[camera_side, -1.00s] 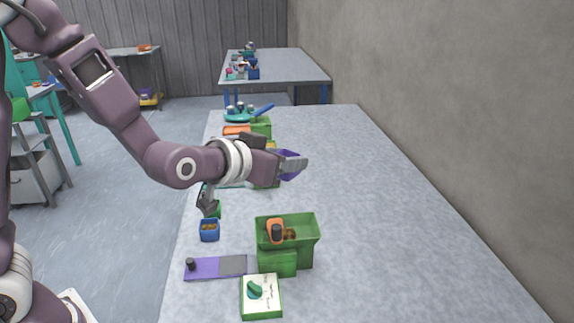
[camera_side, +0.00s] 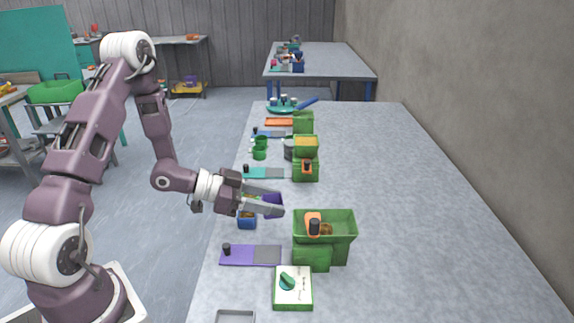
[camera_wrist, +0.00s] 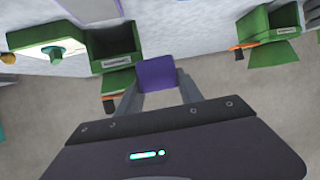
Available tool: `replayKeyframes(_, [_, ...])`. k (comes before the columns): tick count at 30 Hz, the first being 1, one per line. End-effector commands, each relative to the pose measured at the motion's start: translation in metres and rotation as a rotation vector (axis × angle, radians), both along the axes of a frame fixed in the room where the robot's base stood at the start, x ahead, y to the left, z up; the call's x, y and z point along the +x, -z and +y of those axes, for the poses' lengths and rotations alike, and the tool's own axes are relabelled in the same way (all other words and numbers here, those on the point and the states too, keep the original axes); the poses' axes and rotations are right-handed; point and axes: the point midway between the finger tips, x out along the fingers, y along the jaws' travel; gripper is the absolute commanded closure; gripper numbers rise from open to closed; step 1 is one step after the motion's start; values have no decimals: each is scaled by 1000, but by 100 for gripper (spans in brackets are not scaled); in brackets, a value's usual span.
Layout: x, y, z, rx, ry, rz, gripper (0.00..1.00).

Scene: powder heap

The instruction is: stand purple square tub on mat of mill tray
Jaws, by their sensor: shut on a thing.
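My gripper (camera_side: 272,203) is shut on the purple square tub (camera_side: 271,199), holding it above the table. In the wrist view the tub (camera_wrist: 157,73) is between my two fingers; its contents cannot be made out. A purple tray (camera_side: 236,255) with a black knob and a grey mat (camera_side: 267,255) lies nearer the camera, left of a green mill (camera_side: 325,237). The mat looks bare. A teal tray (camera_side: 257,173) with a grey mat (camera_side: 280,173) lies farther back beside a second green mill (camera_side: 305,165). I cannot tell which is the mill tray.
A small blue tub (camera_side: 247,221) stands just below and left of my gripper. A white panel with a green knob (camera_side: 292,288) lies in front of the near mill. Green cups (camera_side: 260,148) stand farther back. The table's right side is clear.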

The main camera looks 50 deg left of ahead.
Motion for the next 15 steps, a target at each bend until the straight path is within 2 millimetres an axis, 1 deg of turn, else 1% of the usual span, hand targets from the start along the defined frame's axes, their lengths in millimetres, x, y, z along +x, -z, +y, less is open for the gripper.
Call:
replayKeyframes(1, [-14, 3, -9, -2, 49, 2, 98])
replayKeyframes(3, [-30, 2, -21, -1, 107, 2, 98])
replayKeyframes(6, [-46, 0, -31, 1, 157, 0, 98])
replayKeyframes(8, [-50, 1, -34, 1, 171, 0, 98])
replayKeyframes(11, [-52, 7, -36, 1, 178, 1, 98])
replayKeyframes(15, [-52, 25, -36, -1, 178, 4, 98])
